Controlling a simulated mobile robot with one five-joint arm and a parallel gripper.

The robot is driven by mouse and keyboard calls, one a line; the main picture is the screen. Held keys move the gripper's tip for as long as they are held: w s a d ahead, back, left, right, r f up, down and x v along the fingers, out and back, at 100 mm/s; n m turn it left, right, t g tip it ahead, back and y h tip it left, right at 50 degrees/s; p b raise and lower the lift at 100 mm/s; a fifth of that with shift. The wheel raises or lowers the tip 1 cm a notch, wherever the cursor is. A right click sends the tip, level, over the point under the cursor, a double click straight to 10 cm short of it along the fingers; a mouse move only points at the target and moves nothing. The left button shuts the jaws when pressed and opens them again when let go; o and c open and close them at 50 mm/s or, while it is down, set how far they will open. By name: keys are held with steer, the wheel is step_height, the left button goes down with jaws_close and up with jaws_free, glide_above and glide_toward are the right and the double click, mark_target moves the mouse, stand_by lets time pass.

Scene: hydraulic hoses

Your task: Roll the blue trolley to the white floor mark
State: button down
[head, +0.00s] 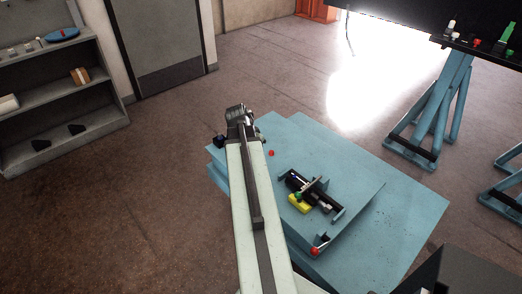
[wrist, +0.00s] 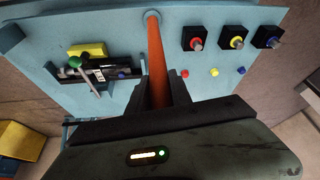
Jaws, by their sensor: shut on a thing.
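The blue trolley (head: 395,205) stands on the brown floor, with my arm reaching across its left part. My gripper (head: 240,116) is at the trolley's far left edge. Much of the bar is hidden between the jaws. A bright white patch (head: 385,65) lies on the floor at the back right; I cannot tell a separate white mark within it.
A black device with a yellow block (head: 299,204) sits on the trolley. Red, yellow and blue fittings (wrist: 236,38) line its panel. A bench on blue legs (head: 438,110) stands right, grey shelves (head: 60,90) left. Floor beyond the trolley is open.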

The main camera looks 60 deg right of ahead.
steer(key=shift+w+a, duration=0.15)
steer(key=shift+a, duration=0.1)
steer(key=c, duration=1.2)
jaws_free()
steer(key=shift+o, duration=0.2)
steer(key=shift+d, duration=0.1)
steer(key=p+v, duration=0.7)
steer(key=shift+r, duration=0.4)
